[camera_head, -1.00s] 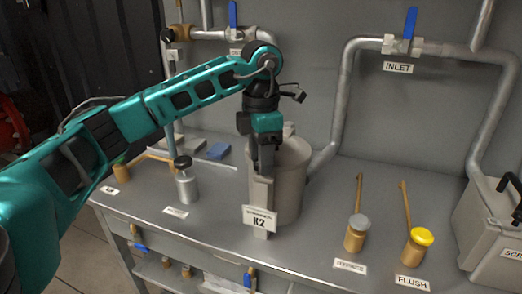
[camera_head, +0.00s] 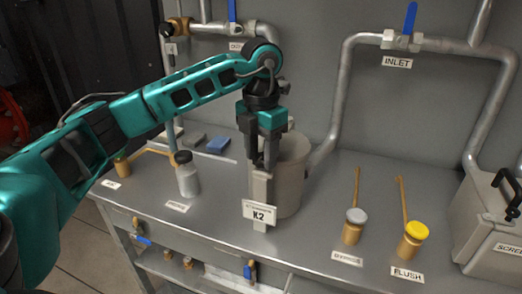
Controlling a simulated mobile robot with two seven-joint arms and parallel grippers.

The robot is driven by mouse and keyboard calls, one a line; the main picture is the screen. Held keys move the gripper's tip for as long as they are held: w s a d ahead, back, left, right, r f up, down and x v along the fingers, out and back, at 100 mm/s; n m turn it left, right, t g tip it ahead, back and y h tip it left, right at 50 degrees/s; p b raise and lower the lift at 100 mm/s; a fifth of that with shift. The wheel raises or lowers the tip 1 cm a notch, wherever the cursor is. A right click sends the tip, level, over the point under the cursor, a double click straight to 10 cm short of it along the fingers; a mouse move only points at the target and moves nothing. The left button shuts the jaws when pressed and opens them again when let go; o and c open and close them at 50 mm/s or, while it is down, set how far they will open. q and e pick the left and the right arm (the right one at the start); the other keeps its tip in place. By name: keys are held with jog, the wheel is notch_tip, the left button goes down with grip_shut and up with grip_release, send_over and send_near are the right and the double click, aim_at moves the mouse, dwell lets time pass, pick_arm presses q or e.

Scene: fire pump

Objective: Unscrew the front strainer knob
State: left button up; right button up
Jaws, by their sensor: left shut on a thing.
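The strainer is a grey bucket-like vessel (camera_head: 293,182) standing upright on the steel bench, with a white "K2" label (camera_head: 259,213) at its front. A narrow upright grey post (camera_head: 262,188) stands at its front left. My left gripper (camera_head: 261,165) points straight down at the top of this post, with both dark fingers showing. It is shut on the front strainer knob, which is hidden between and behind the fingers. My right gripper is out of view.
A grey bottle with a dark cap (camera_head: 186,174) stands left of the strainer. Brass valves with a grey cap (camera_head: 354,226) and a yellow cap (camera_head: 413,240) stand at right. A grey case (camera_head: 495,225) is at far right. Pipes run along the back wall.

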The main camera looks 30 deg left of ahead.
aim_at(261, 157)
pick_arm(q)
jog(key=o, duration=1.1)
jog(key=shift+c, duration=0.2)
jog(key=shift+r, duration=0.1)
notch_tip(261, 157, up, 13)
jog(key=p, duration=0.2)
